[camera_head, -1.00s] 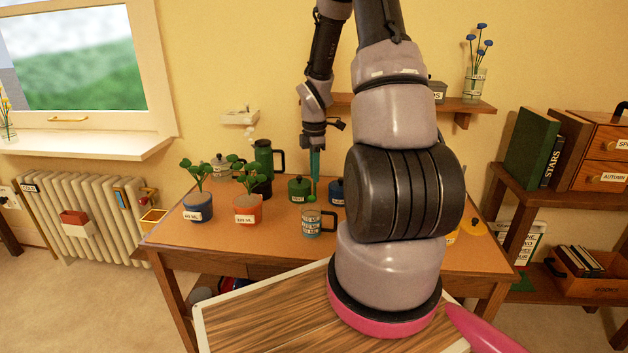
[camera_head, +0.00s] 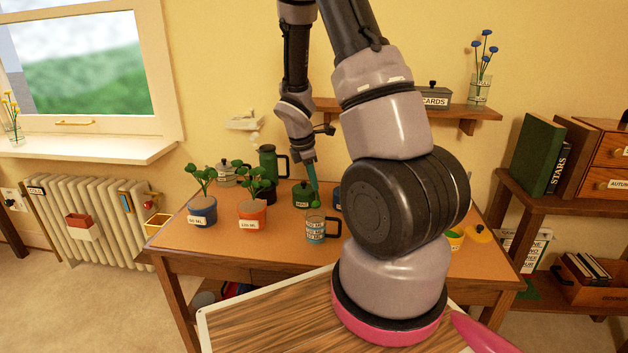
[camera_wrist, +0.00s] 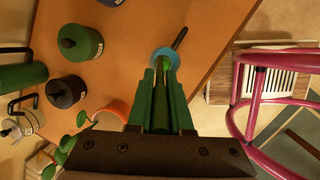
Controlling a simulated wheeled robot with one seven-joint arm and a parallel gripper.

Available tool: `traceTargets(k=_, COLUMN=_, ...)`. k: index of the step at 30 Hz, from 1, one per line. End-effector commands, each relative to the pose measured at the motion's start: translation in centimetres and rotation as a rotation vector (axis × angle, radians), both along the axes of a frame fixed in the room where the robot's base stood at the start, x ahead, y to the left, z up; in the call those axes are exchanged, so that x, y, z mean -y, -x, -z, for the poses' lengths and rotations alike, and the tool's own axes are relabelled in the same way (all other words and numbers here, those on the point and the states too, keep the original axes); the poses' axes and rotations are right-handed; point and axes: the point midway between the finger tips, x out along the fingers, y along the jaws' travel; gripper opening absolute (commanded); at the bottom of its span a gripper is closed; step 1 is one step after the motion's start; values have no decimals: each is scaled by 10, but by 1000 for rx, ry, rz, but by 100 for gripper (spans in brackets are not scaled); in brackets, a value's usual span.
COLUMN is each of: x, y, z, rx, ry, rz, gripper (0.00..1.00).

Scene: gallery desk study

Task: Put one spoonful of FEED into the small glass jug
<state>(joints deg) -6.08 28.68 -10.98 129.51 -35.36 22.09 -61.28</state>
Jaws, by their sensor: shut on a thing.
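My gripper (camera_head: 312,172) is shut on a green spoon (camera_head: 316,203), whose bowl hangs low above the desk, tilted. In the wrist view, the spoon (camera_wrist: 163,88) runs between the teal fingers and its bowl overlaps the jug's mouth. The small glass jug (camera_head: 316,228), with printed marks and a dark handle, stands upright on the desk. I cannot tell whether the bowl is above or inside the rim, or holds anything. A green lidded canister (camera_head: 302,194) stands behind the jug; its label is too small to read.
An orange plant pot (camera_head: 252,214) and a blue plant pot (camera_head: 202,213) stand left of the jug. A dark pot (camera_wrist: 66,92) and a tall green flask (camera_head: 267,160) stand behind. A blue canister is partly hidden behind my arm. The desk's front left (camera_head: 215,250) is clear.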

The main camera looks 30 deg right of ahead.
Motion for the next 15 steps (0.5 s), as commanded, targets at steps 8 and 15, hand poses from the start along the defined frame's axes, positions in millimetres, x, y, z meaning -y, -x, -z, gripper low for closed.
traceTargets(k=8, x=-3, y=1, z=1, rx=2, ry=20, rz=-5, gripper=0)
traceTargets(k=15, x=-11, y=3, z=4, rx=28, ry=104, rz=-8, gripper=0)
